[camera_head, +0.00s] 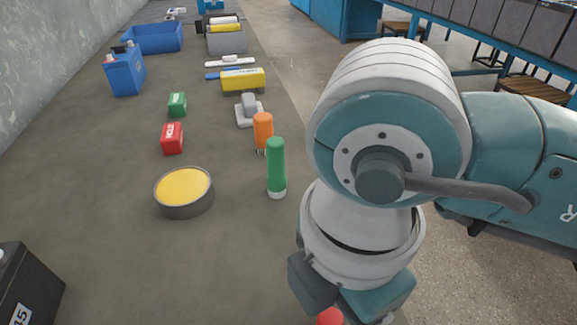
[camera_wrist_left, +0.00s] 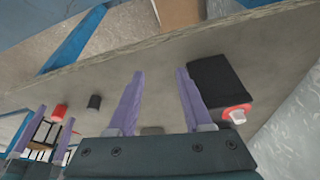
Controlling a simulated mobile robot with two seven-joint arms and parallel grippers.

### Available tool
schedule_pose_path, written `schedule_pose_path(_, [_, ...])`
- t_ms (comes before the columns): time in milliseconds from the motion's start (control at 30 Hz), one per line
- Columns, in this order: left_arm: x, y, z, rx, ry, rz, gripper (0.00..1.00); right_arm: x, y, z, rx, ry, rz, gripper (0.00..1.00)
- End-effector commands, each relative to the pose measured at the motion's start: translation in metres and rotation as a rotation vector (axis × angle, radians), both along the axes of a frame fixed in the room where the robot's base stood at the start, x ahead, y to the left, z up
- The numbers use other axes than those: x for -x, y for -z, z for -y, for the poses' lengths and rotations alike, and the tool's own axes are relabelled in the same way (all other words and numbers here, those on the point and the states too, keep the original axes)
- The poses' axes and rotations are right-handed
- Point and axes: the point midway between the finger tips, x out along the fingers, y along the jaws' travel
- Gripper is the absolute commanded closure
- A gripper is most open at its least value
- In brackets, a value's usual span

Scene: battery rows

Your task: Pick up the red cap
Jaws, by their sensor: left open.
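The red cap (camera_wrist_left: 58,110) lies on the grey table near its edge, at the left of the left wrist view. A red piece (camera_head: 330,316), probably the same cap, shows at the bottom of the head view beside my right arm, cut off by the frame. My left gripper (camera_wrist_left: 160,72) is open and empty, well apart from the cap. My right gripper (camera_wrist_left: 49,120) shows small at the lower left of the left wrist view. Its fingers look parted, with the tips close to the red cap; contact cannot be told. In the head view its fingers are hidden.
A black cap (camera_wrist_left: 94,102) lies beside the red one. A black battery (camera_wrist_left: 215,75) with a red ring stands near the wall.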

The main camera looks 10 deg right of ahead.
Motion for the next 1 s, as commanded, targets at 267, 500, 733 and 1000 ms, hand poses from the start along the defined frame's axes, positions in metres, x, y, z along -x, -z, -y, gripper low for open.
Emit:
schedule_pose_path(267, [0.0003, 0.0021, -0.0019, -0.007, 0.005, -0.001, 0.5, 0.0, 0.0083, -0.0002, -0.001, -0.001, 0.001, 0.31])
schedule_pose_path(500, [0.0004, 0.0022, -0.0029, -0.011, 0.007, 0.0, 0.5, 0.0, 0.008, -0.0003, -0.001, -0.001, 0.001, 0.54])
schedule_pose_path(733, [0.0004, 0.0021, -0.0029, -0.011, 0.006, 0.0, 0.5, 0.0, 0.008, -0.0003, -0.001, -0.001, 0.001, 0.8])
schedule_pose_path(1000, [0.0004, 0.0021, -0.0024, -0.009, 0.004, -0.001, 0.5, 0.0, 0.008, -0.0002, -0.001, -0.001, 0.001, 1.0])
